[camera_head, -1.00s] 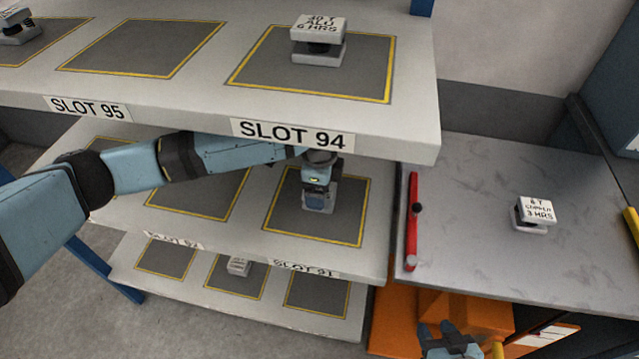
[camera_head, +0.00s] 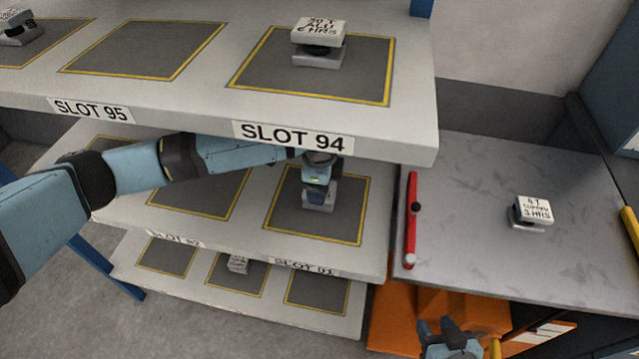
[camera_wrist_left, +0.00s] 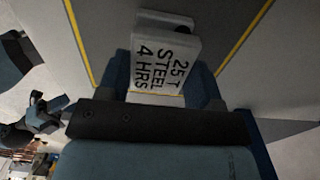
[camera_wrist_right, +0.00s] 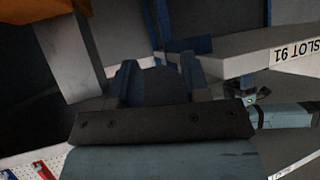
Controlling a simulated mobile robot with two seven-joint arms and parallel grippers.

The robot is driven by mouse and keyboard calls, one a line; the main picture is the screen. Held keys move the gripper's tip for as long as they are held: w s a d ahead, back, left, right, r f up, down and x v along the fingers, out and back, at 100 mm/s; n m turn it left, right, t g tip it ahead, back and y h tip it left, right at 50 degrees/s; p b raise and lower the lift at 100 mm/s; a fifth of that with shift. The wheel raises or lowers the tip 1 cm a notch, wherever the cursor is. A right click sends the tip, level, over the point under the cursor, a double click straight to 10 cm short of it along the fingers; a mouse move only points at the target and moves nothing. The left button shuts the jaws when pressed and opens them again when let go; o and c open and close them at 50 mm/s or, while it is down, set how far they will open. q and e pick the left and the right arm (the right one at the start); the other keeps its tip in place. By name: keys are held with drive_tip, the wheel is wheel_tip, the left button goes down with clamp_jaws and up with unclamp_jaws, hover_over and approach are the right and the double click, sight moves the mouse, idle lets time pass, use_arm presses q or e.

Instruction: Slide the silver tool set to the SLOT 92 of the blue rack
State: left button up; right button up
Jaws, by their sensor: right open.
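The silver tool set, a light block lettered "25 T STEEL 4 HRS" (camera_wrist_left: 165,65), stands on the rightmost pad of the middle shelf, above the SLOT 91 label (camera_head: 303,267). It also shows in the head view (camera_head: 325,198), partly hidden by my left gripper (camera_head: 318,183). The left gripper's fingers (camera_wrist_left: 162,88) flank the block; their contact with it is unclear. The SLOT 92 pad (camera_head: 200,192) lies left of it, partly behind my left arm. The blue rack's shelf label SLOT 92 (camera_head: 175,239) is blurred. My right gripper (camera_head: 447,327) is open and empty at lower right.
The top shelf (camera_head: 405,125) overhangs my left forearm and holds a "30 T ALU" block (camera_head: 319,43). The bottom shelf holds a small block (camera_head: 238,264).

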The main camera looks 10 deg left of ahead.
use_arm(q)
drive_tip(key=shift+a+r, duration=0.1)
drive_tip(key=shift+r, duration=0.05)
drive_tip(key=a+p, duration=0.2)
drive_tip(key=shift+a, duration=0.3)
drive_tip(key=a+p, duration=0.2)
drive_tip(key=a, duration=0.2)
drive_tip(key=shift+w, duration=0.15)
drive_tip(key=shift+a+p, duration=0.45)
drive_tip(key=shift+a, duration=0.35)
drive_tip(key=a+p, duration=0.1)
drive_tip(key=a, duration=0.2)
drive_tip(key=shift+a, duration=0.15)
drive_tip(key=shift+w+a+p, duration=0.1)
drive_tip(key=shift+a+p, duration=0.85)
drive_tip(key=shift+a, duration=0.65)
drive_tip(key=shift+a+p, duration=0.3)
drive_tip(key=shift+a, duration=0.5)
drive_tip(key=shift+w+a+p, duration=0.1)
drive_tip(key=shift+a+p, duration=0.7)
drive_tip(key=shift+a, duration=1.95)
use_arm(e)
drive_tip(key=r, duration=0.3)
drive_tip(key=s+d+r, duration=0.1)
drive_tip(key=r, duration=0.1)
drive_tip(key=shift+r, duration=0.1)
